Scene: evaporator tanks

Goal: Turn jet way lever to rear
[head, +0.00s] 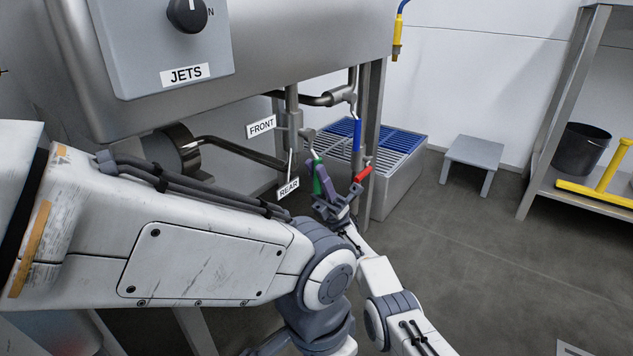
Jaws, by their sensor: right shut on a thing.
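The fingers partly hide the grip. My left arm crosses the foreground from the left; its gripper is not in view.
A red handle (362,174) is close to the right of my right gripper, below a blue-sleeved pipe (357,136). The JETS panel (165,45) is at upper left. A blue-grated steel box (400,180) and grey stool (471,160) stand behind.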

